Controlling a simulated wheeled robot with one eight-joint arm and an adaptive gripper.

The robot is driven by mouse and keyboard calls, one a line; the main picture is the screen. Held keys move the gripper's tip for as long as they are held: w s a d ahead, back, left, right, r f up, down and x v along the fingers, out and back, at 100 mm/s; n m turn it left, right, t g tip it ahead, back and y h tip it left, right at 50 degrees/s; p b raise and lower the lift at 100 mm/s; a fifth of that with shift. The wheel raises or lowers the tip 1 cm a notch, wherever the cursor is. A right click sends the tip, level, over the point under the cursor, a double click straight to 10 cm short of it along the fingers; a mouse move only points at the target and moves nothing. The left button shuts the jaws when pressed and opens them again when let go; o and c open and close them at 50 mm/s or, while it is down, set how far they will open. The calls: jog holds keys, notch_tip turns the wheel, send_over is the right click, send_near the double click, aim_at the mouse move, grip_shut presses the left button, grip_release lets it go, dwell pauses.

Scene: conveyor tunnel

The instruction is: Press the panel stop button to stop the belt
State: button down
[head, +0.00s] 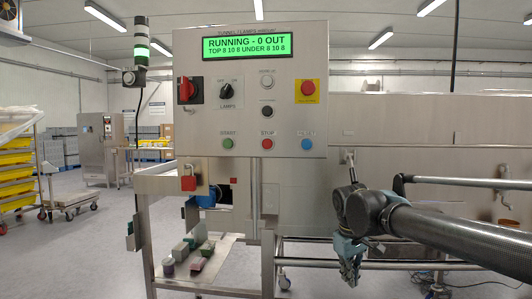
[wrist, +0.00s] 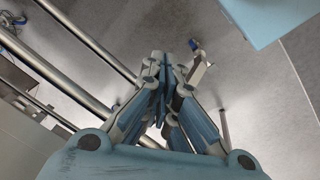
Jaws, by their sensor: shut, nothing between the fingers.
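The control panel (head: 252,120) is a steel box in the middle of the head view. Its red stop button (head: 267,144), labelled STOP, is in the bottom row, between a green start button (head: 228,143) and a blue button (head: 306,144). The green display (head: 247,47) reads "RUNNING - 0 OUT". My gripper (head: 350,280) hangs low, to the right of the panel and below it, pointing down and apart from the buttons. In the wrist view my gripper's fingers (wrist: 163,95) are together with nothing between them. The panel does not show clearly there.
A red emergency button on yellow (head: 308,91) and a red rotary switch (head: 188,90) are higher on the panel. A low shelf (head: 205,265) with small items stands below it. Steel rails (head: 400,262) run beside my gripper. Open floor lies at left.

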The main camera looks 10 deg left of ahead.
aim_at(264, 148)
jog(key=w+a+r+n+t+h, duration=0.1)
jog(key=a+r+n, duration=0.6)
jog(key=r, duration=0.4)
jog(key=w+a+r+n+t+h, duration=0.1)
jog(key=a+r+n+t, duration=0.1)
jog(key=a+r+n, duration=0.6)
jog(key=s+a+r+n+t+y, duration=0.1)
jog(key=s+a+r+n, duration=0.2)
jog(key=r+n, duration=0.2)
jog(key=s+a+r+n+t, duration=0.1)
jog(key=s+a+r+n, duration=0.2)
jog(key=r, duration=0.8)
jog(key=s+a+r+n+t+y, duration=0.1)
jog(key=s+a+r+n+t, duration=0.1)
jog(key=a+r+n, duration=0.2)
notch_tip(264, 148, up, 4)
jog(key=n, duration=0.2)
jog(key=shift+s+r+n+y, duration=0.2)
jog(key=shift+s+n+y, duration=0.1)
jog(key=shift+s+n, duration=0.1)
jog(key=shift+a+f, duration=0.1)
